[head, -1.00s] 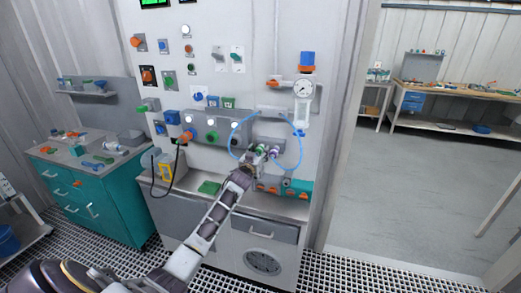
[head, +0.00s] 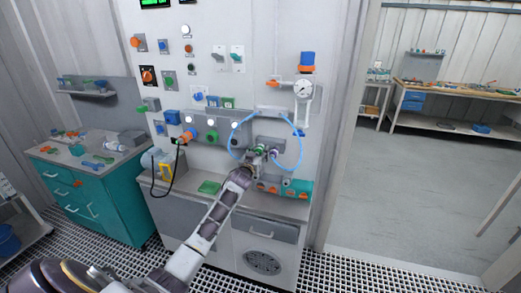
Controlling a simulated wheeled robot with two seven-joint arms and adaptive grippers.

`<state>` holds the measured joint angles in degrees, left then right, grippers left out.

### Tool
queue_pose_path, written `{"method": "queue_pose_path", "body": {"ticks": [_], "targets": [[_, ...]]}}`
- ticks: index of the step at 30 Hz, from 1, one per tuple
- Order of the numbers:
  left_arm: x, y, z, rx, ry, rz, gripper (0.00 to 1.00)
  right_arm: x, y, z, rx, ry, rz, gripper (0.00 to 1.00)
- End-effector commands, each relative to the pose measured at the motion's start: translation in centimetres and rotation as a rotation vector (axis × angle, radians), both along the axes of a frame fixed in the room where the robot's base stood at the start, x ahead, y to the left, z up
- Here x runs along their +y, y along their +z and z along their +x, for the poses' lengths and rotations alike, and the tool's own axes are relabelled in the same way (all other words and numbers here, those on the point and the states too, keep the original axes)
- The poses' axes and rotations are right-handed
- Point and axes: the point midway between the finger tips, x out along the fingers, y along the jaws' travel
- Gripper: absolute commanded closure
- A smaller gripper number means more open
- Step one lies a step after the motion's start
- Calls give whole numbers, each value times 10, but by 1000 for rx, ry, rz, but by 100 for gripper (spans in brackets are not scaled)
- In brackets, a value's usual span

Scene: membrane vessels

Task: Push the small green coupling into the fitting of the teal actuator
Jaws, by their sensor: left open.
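My left gripper (head: 256,162) is open at the end of my left arm, in front of the panel above the bench. A small green coupling (head: 262,149) shows right at its fingertips; whether they touch it I cannot tell. A purple-ringed fitting (head: 273,152) is just to the right of the green part. A teal body with orange parts (head: 299,189), perhaps the teal actuator, sits on the right end of the bench, below and right of the gripper. The arm and gripper hide part of this area. My right gripper is not in view.
A thin blue tube (head: 300,153) loops around the gripper area. A pressure gauge (head: 303,90) is above right. A green pad (head: 209,187) and a yellow-framed device (head: 166,168) are on the bench to the left. Open floor lies at the right.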

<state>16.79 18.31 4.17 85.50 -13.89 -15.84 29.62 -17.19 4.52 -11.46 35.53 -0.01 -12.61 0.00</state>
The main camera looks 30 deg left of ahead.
Motion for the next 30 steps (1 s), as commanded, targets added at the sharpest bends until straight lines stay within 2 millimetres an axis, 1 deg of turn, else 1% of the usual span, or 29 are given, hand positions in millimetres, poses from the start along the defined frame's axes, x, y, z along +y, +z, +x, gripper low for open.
{"method": "queue_pose_path", "body": {"ticks": [1, 2, 14, 22, 30], "targets": [[0, 0, 0, 0, 0, 0, 46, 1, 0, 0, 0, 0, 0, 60], [0, 0, 0, 0, 0, 0, 48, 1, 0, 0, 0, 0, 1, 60], [0, 0, 0, 0, 0, 0, 100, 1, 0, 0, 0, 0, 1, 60], [0, 0, -1, 0, 0, 0, 100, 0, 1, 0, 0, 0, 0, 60], [-2, -1, -7, 1, -1, 0, 100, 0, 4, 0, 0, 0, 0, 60]]}}
